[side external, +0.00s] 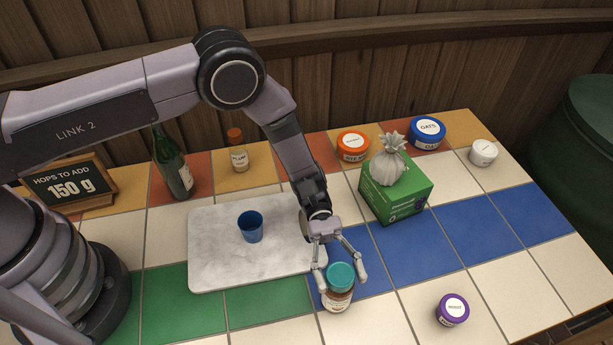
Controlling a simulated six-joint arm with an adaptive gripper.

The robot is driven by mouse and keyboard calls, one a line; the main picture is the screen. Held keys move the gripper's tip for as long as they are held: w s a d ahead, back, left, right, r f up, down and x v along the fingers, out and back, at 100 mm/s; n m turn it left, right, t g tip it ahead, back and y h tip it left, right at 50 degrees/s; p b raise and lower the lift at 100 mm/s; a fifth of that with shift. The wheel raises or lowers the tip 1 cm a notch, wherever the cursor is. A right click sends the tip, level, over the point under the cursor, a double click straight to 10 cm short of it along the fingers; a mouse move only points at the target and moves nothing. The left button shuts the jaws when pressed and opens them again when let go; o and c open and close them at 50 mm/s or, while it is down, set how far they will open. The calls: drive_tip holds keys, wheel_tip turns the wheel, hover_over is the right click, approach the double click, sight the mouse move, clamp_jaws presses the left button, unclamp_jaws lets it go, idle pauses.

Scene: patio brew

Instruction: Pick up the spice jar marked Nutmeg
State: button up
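A brown glass jar with a teal lid (341,275) and a pale label stands upright on the tiles at the front middle. Its label is too small to read, so I cannot tell if it says Nutmeg. My gripper (342,284) is low over this jar, fingers apart, one on each side of it. A gap shows between the right finger and the jar; whether the left finger touches it I cannot tell. A small purple-lidded jar (453,309) stands at the front right, its label also unreadable. A small white-lidded jar (484,153) stands at the back right.
A marble board (215,262) with a blue cup (250,227) lies left of my gripper. An orange-lidded jar (352,147), blue Oats jar (427,133), sauce bottle (239,157) and green bottle (173,168) line the back.

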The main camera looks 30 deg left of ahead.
drive_tip(key=c, duration=0.7)
drive_tip(key=shift+c, duration=0.2)
